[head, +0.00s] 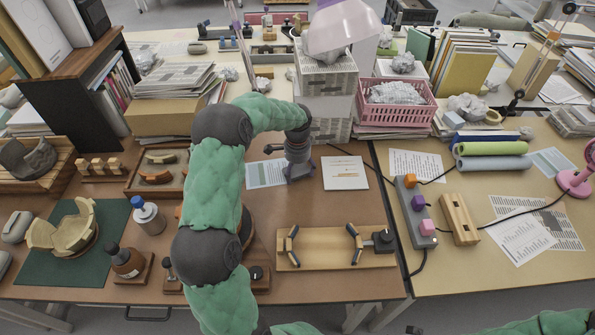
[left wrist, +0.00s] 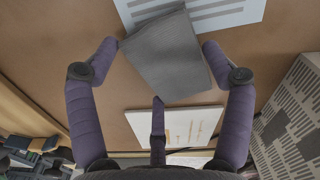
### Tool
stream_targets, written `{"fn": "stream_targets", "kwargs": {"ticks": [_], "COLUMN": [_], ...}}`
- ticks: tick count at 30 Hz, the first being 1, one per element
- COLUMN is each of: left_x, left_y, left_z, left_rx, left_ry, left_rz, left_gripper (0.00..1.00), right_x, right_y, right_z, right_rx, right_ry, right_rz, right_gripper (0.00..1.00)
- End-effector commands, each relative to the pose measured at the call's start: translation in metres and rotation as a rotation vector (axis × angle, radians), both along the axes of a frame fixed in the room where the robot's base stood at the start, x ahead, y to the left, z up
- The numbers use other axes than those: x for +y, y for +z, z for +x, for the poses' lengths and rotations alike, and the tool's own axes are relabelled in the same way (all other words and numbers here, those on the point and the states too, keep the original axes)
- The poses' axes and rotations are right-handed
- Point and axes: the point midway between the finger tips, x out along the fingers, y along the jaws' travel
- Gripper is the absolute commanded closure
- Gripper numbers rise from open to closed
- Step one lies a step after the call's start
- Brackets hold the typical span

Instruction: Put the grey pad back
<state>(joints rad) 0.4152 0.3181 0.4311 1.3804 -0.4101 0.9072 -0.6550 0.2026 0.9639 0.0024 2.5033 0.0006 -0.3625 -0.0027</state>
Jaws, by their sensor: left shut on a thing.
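The grey pad (left wrist: 167,58) shows in the left wrist view as a flat, dark grey block. It sits between the fingers of my left gripper (left wrist: 160,72), tilted in the picture. My left gripper is shut on it, with one finger at each side and a third finger below. In the head view my left gripper (head: 298,172) points down over the brown table, between a printed sheet and a white card. The pad is hard to tell from the fingers there. My right gripper is out of view; only green arm parts show at the bottom right edge.
The printed sheet (head: 265,174) and the white card (head: 345,173) lie beside the left gripper. A stack of printed blocks (head: 328,100) stands behind it. A wooden tray with dark clamps (head: 325,248) is nearer. Bare table lies between.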

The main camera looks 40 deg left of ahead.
Motion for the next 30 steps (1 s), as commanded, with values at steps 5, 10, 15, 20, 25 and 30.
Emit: {"fn": "stream_targets", "kwargs": {"ticks": [5, 10, 15, 20, 25, 30], "left_x": [0.000, 0.000, 0.000, 0.000, 0.000, 0.000], "left_y": [-0.003, -0.003, -0.003, 0.003, 0.029, 0.064], "left_z": [0.000, 0.000, 0.000, 0.000, 0.001, 0.001], "left_rx": [0.000, 0.000, 0.000, -0.001, -0.003, -0.003], "left_ry": [0.000, 0.000, 0.000, -0.001, -0.001, -0.001], "left_rz": [0.000, 0.000, 0.000, 0.000, 0.002, 0.001], "left_gripper": [0.08, 0.00, 0.00, 0.00, 0.00, 0.00], "right_x": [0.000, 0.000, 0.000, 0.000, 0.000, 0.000], "right_y": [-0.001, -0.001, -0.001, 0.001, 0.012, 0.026], "right_z": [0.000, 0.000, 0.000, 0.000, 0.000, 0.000], "right_rx": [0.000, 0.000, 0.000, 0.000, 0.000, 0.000], "right_ry": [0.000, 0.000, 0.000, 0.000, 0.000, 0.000], "right_rz": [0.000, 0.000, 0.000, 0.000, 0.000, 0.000], "right_gripper": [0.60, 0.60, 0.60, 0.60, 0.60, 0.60]}}
